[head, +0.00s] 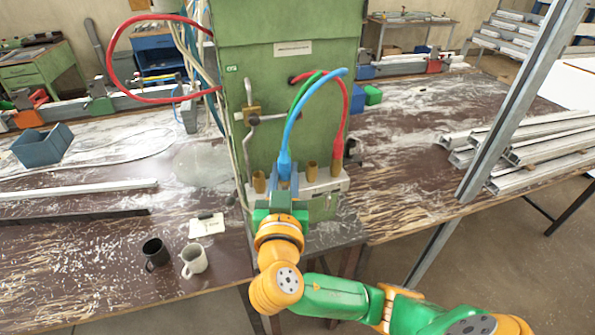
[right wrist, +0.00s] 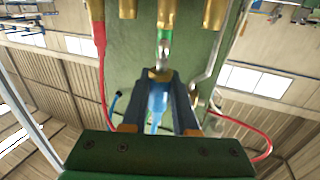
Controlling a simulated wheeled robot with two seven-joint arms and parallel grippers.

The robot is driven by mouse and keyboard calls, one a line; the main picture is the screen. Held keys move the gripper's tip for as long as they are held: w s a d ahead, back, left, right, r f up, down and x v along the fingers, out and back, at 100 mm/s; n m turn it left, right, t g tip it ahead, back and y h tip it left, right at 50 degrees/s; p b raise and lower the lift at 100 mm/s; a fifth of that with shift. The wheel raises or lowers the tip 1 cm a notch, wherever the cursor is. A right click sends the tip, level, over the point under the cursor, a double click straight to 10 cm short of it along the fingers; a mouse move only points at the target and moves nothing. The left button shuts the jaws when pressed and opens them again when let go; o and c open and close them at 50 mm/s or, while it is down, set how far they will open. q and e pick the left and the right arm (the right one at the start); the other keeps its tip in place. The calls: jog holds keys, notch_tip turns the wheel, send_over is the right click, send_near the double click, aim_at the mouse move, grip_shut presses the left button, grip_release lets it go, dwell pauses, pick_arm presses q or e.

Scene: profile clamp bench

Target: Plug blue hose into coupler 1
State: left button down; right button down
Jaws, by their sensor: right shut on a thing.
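My right gripper (head: 282,192) is shut on the blue hose's plug (right wrist: 158,98), in front of the green cabinet. The plug lies between the two dark fingers in the right wrist view. Brass couplers (head: 259,182) (head: 312,171) stand on either side of the gripper, on a pale block. Several brass couplers (right wrist: 127,9) (right wrist: 214,13) also show at the top of the right wrist view. No coupler number is legible. I cannot tell whether the plug touches a coupler. My left gripper is out of view.
A red hose (head: 337,145) ends at the block's right side; a green hose (head: 301,92) runs beside the blue one. A dark mug (head: 156,252) and white mug (head: 194,260) stand on the left bench. A metal post (head: 510,115) rises at right.

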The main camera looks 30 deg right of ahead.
aim_at(258, 145)
jog(key=shift+w+a+b, duration=0.15)
jog(key=shift+w+a, duration=0.1)
jog(key=shift+a, duration=0.8)
jog(key=shift+w+a+b, duration=0.15)
jog(key=shift+w+a, duration=0.1)
jog(key=shift+a, duration=0.75)
jog(key=shift+d, duration=0.1)
jog(key=shift+w+d+b, duration=0.3)
jog(key=shift+w+b, duration=0.2)
jog(key=shift+w, duration=0.8)
jog(key=shift+w+d+b, duration=0.35)
jog(key=shift+w+b, duration=0.15)
jog(key=shift+w, duration=0.75)
jog(key=shift+w+d+b, duration=0.3)
jog(key=shift+w+b, duration=0.2)
jog(key=shift+w, duration=0.8)
jog(key=shift+b, duration=0.4)
jog(key=shift+f+b, duration=0.3)
jog(key=shift+b, duration=0.3)
jog(key=shift+f, duration=0.1)
jog(key=shift+f+b, duration=0.25)
jog(key=shift+b, duration=0.2)
jog(key=shift+f, duration=0.1)
